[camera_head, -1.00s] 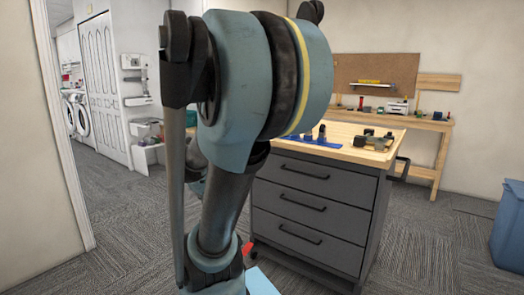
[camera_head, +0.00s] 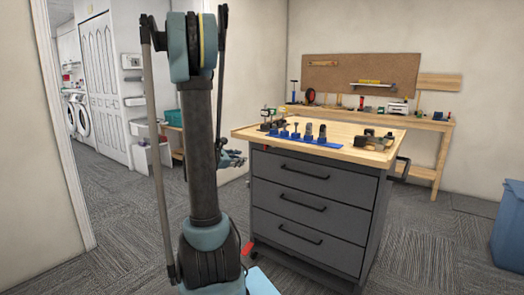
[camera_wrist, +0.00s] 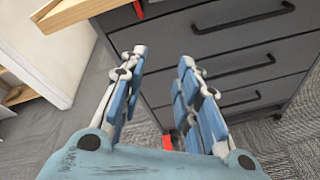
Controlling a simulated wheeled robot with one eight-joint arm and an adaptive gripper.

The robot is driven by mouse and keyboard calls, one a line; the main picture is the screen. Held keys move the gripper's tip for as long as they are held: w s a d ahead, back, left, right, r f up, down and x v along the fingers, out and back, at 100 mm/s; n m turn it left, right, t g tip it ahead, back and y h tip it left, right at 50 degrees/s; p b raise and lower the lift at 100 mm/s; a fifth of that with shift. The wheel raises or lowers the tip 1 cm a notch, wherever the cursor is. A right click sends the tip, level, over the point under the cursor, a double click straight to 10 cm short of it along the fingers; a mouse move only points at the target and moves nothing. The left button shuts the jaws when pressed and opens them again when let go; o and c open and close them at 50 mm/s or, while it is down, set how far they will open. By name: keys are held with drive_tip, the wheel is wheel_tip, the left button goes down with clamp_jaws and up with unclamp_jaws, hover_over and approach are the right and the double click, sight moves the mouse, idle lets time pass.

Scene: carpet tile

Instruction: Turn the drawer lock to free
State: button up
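The grey drawer cabinet (camera_head: 312,205) has three closed drawers with dark bar handles. Its front also shows in the wrist view (camera_wrist: 185,60). A small red part (camera_wrist: 138,9) is at the cabinet's upper left edge in the wrist view; I cannot tell whether it is the drawer lock or how it is turned. My gripper (camera_wrist: 163,57) is open and empty, its blue-padded fingers apart in front of the cabinet. In the head view my gripper (camera_head: 232,158) is partly hidden behind my arm, left of the cabinet.
The cabinet's wooden top (camera_head: 345,150) carries a blue tool rack (camera_head: 300,140) and a dark tool (camera_head: 372,139). Another red part (camera_head: 247,248) is low by the cabinet's left corner. A workbench (camera_head: 440,126) stands behind and a blue bin (camera_head: 508,230) at right. Carpet between is clear.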

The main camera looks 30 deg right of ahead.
drive_tip(key=w+d+n+h, duration=0.2)
drive_tip(key=w+d+n, duration=0.2)
drive_tip(key=n, duration=0.1)
drive_tip(key=n+t, duration=0.1)
approach(265, 146)
drive_tip(key=x, duration=0.9)
drive_tip(key=shift+w+f+h, duration=0.3)
drive_tip(key=shift+f+h, duration=0.05)
drive_tip(key=shift+h, duration=0.05)
drive_tip(key=shift+a, duration=0.1)
clamp_jaws()
